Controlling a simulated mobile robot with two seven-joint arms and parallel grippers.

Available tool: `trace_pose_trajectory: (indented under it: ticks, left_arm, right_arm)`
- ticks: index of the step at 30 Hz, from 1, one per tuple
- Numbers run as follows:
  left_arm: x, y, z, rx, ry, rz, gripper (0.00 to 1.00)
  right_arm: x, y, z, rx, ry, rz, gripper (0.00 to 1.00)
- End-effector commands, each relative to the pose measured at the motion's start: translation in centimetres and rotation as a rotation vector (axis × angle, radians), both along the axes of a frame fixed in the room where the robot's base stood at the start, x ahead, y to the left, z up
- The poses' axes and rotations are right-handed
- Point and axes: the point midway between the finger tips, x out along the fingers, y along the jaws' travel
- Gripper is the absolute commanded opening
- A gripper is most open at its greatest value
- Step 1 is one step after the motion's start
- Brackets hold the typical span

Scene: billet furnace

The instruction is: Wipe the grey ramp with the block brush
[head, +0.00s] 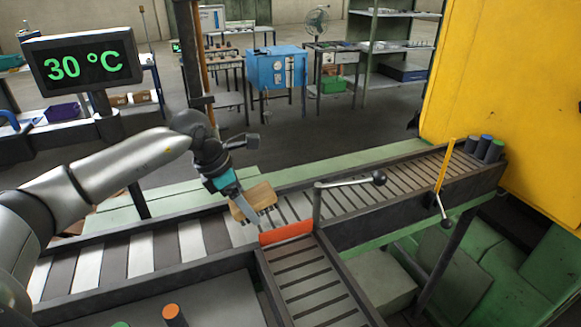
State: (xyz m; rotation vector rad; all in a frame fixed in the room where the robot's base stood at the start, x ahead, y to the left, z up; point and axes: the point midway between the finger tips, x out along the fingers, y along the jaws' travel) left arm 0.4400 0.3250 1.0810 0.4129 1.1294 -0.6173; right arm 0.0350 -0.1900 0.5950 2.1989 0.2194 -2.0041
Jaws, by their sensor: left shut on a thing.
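My left gripper (237,197) is shut on the block brush (257,197), a tan wooden block with dark bristles underneath. It holds the brush over the sloping grey slatted track, near the orange-red gate bar (286,232). I cannot tell whether the bristles touch the surface. The grey ramp (345,197) shows as metal with dark slots, running up right to the yellow machine. A similar grey slotted branch (305,283) comes down toward me below the gate bar. The gripper and brush hide part of the track. My right gripper is not in view.
A lever with a black knob (379,177) stands over the track, right of the brush. A yellow upright bar (445,166) stands farther right. Several dark cylinders (484,147) stand by the yellow machine (505,95). A 30 °C display (82,64) is at left.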

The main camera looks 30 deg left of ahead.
Motion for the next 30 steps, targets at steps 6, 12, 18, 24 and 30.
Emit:
trace_pose_trajectory:
  ticks: [6, 12, 18, 24, 30]
  left_arm:
    - [0.0, 0.6, 2.4, -0.001, -0.003, 0.004, 0.0]
    - [-0.1, 0.8, 3.3, -0.002, -0.004, 0.005, 0.0]
    - [-0.1, 0.8, 3.2, -0.002, -0.004, 0.005, 0.0]
    - [-0.1, 0.8, 3.2, -0.002, -0.004, 0.005, 0.0]
    - [-0.1, 0.8, 3.2, -0.002, -0.003, 0.004, 0.0]
  right_arm:
    - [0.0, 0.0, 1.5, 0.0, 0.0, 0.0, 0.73]
    - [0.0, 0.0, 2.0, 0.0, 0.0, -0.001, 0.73]
    - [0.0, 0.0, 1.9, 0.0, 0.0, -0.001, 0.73]
    - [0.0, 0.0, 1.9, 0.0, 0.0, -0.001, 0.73]
    - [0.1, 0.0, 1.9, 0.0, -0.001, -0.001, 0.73]
